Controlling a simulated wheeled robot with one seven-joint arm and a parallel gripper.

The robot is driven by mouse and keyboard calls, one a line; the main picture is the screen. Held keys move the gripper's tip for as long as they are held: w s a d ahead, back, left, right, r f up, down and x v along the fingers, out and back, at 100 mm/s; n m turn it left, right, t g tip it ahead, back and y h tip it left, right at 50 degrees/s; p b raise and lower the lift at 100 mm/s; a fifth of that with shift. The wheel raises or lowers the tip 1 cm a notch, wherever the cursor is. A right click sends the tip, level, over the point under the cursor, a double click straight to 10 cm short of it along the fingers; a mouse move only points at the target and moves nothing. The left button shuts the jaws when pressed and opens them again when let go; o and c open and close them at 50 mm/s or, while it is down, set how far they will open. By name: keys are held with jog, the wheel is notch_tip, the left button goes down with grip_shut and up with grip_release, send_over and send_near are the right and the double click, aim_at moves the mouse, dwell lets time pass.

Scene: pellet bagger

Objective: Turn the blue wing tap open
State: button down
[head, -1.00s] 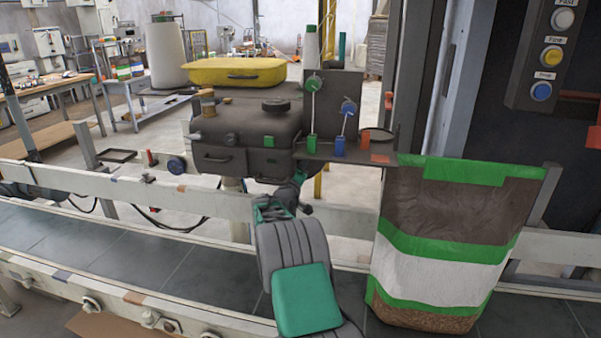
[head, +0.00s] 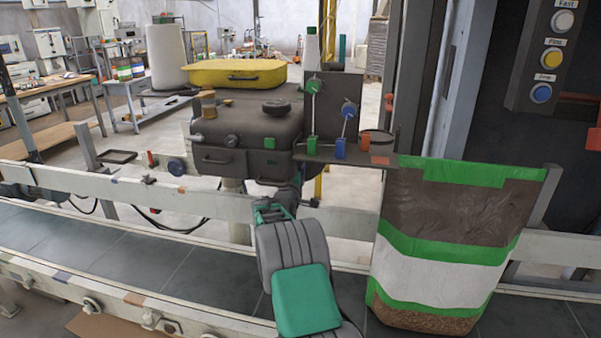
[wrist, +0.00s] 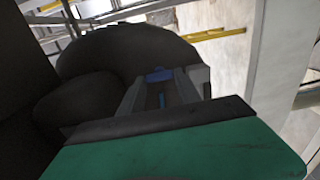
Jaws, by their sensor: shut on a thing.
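In the wrist view, my gripper (wrist: 168,88) is shut on a small blue piece (wrist: 158,75), which looks like the blue wing tap. The blue piece shows between the grey fingers, with a thin blue strip nearer the camera. Its wings and turn angle cannot be made out. In the head view, my arm reaches up under the dark machine body, and the fingers and the tap are hidden there.
The dark machine body (head: 245,128) carries a yellow case (head: 235,73). A side shelf (head: 345,157) holds green and blue levers. A large bag (head: 440,245) stands right of my arm. A pale rail (head: 130,195) crosses in front.

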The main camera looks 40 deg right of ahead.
jog(key=c, duration=0.8)
grip_release()
jog(key=shift+c, duration=0.2)
jog(key=v, duration=0.7)
jog(key=shift+s+a, duration=0.25)
jog(key=shift+a, duration=0.1)
